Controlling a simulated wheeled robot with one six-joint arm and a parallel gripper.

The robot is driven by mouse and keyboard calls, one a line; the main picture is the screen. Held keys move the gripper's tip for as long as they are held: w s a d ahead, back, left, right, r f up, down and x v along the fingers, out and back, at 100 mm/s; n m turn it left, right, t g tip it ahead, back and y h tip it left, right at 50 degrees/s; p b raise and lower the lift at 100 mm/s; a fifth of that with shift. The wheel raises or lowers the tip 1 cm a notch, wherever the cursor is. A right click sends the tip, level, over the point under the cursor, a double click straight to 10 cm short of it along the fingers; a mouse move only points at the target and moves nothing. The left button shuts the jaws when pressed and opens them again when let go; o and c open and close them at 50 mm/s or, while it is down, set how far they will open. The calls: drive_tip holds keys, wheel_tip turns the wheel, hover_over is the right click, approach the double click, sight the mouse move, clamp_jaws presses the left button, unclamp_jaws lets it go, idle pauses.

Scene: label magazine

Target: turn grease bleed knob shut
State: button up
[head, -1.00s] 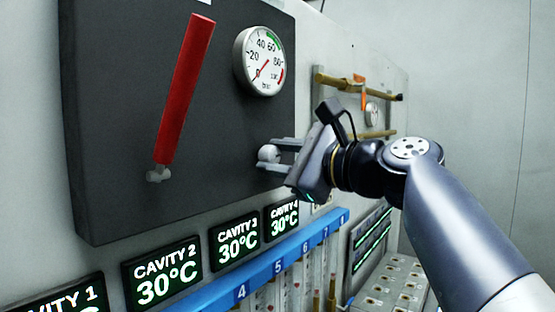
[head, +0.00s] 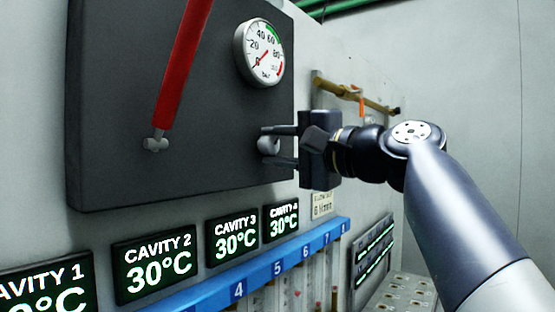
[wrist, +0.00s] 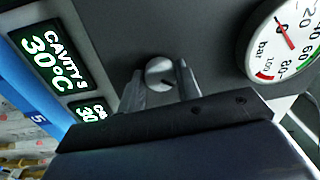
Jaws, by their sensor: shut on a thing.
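The grease bleed knob (head: 267,145) is a small round grey knob on the dark panel (head: 200,115), below the pressure gauge. It also shows in the wrist view (wrist: 160,72), with a dark slot line on its face. My gripper (head: 277,146) is shut on the knob, one finger above it and one below in the head view. In the wrist view the fingers (wrist: 160,84) lie on either side of the knob. The gauge (head: 260,52) has its red needle near 0 bar. Finger contact points are partly hidden.
A red lever (head: 184,65) hangs on the panel left of the gauge. Lit cavity displays (head: 155,268) and a blue numbered rail (head: 275,270) run below. Brass pipework (head: 355,95) stands behind my wrist. The right side is open room.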

drive_tip(key=n+b, duration=0.1)
drive_tip(key=n, duration=0.1)
drive_tip(key=n+b, duration=0.1)
drive_tip(key=shift+f+n+g, duration=0.2)
drive_tip(key=shift+n+g, duration=0.1)
drive_tip(key=shift+n, duration=0.1)
drive_tip(key=shift+w+r+n+y+b, duration=0.1)
drive_tip(key=shift+n+y+b, duration=0.45)
drive_tip(key=shift+n, duration=1.45)
drive_tip(key=o, duration=1)
drive_tip(key=b+v, duration=0.1)
drive_tip(key=v, duration=0.4)
drive_tip(key=b+v, duration=0.1)
drive_tip(key=v, duration=0.5)
drive_tip(key=shift+r+b, duration=0.25)
drive_tip(key=shift+b, duration=0.1)
